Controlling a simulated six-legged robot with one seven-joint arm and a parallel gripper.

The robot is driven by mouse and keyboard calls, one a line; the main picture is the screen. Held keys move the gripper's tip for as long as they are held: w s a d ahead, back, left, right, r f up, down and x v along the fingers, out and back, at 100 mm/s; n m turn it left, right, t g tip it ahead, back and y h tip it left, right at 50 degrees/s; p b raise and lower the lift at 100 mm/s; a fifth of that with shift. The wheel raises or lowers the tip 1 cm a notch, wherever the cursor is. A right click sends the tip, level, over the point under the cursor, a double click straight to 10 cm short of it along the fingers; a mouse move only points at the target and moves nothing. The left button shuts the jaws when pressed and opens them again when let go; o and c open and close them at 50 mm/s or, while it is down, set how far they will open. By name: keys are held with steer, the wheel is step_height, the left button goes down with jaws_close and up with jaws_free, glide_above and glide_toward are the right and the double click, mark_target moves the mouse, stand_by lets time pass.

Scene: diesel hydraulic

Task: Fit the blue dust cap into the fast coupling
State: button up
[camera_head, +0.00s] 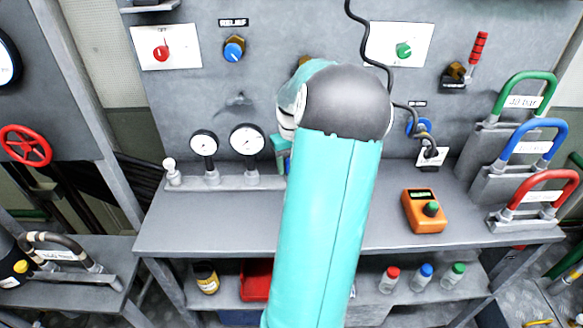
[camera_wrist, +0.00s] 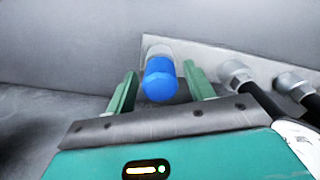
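The blue dust cap (camera_wrist: 160,82) shows in the wrist view, lined up with a pale metal coupling (camera_wrist: 160,51) at the left end of a grey plate. The cap covers the near end of the coupling; how deep it sits cannot be told. My gripper (camera_wrist: 160,84) has its two green fingers on either side of the cap, with a narrow gap showing on each side. It looks open around the cap.
Two hose fittings (camera_wrist: 237,75) stand right of the coupling. In the head view, two gauges (camera_head: 248,140) stand left of my arm. An orange tester (camera_head: 424,211) lies on the bench (camera_head: 200,232), with coloured handles (camera_head: 545,190) at the right. The bench front is mostly clear.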

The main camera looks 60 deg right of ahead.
steer(key=c, duration=0.9)
steer(key=shift+r, duration=0.1)
steer(key=shift+r, duration=0.1)
steer(key=shift+r, duration=0.45)
steer(key=shift+r, duration=0.8)
steer(key=shift+r, duration=0.3)
steer(key=shift+r, duration=0.15)
steer(key=shift+r, duration=1.9)
